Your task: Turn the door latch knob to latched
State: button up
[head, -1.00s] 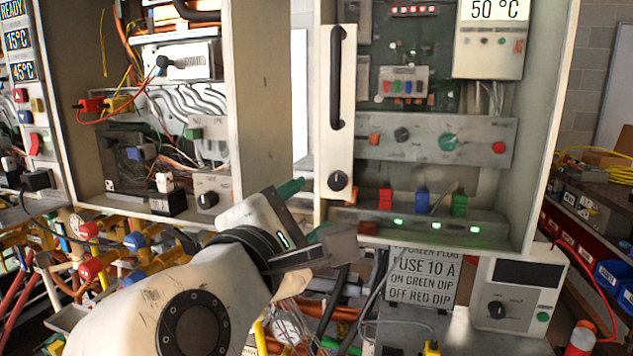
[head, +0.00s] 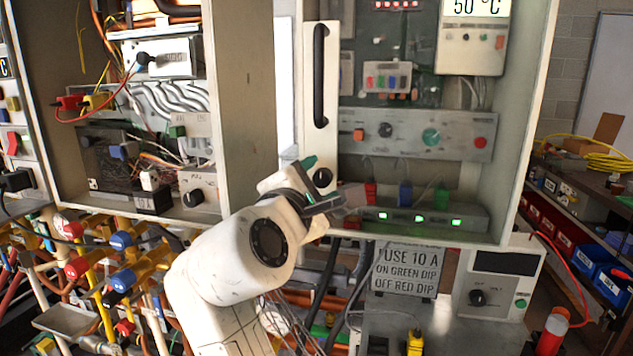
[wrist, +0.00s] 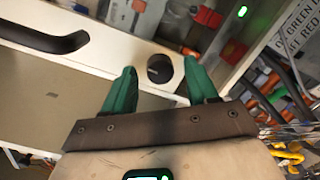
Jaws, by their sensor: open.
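The door latch knob (head: 322,178) is a round black knob low on the narrow white door edge (head: 312,135), below a black bar handle (head: 319,75). In the wrist view the knob (wrist: 160,69) lies beyond and between my two green fingertips. My gripper (wrist: 158,82) is open and empty, its fingers to either side of the knob's outline. I cannot tell whether they touch the knob or how deep they reach around it. In the head view my gripper (head: 325,178) is at the knob, and one green finger shows beside it. The knob's pointer mark is not readable.
Right of the door edge, the open cabinet holds a grey panel (head: 462,137) with knobs, and red, blue and green plugs above a strip with green lights (head: 475,217). A second cabinet stands left. Pipes and valves (head: 100,255) fill the lower left.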

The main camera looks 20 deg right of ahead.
jog(key=shift+c, duration=0.4)
jog(key=c, duration=1)
jog(key=shift+m, duration=0.4)
jog(key=m, duration=0.3)
jog(key=shift+m, duration=0.4)
jog(key=m, duration=0.4)
jog(key=shift+y+b, duration=0.3)
jog(key=shift+y, duration=0.1)
jog(key=m+b, duration=0.1)
jog(key=m, duration=0.3)
jog(key=shift+y, duration=0.3)
jog(key=m+b, duration=0.2)
jog(key=m, duration=0.2)
jog(key=shift+s+d+y, duration=0.1)
jog(key=shift+y, duration=0.2)
jog(key=shift+m, duration=0.3)
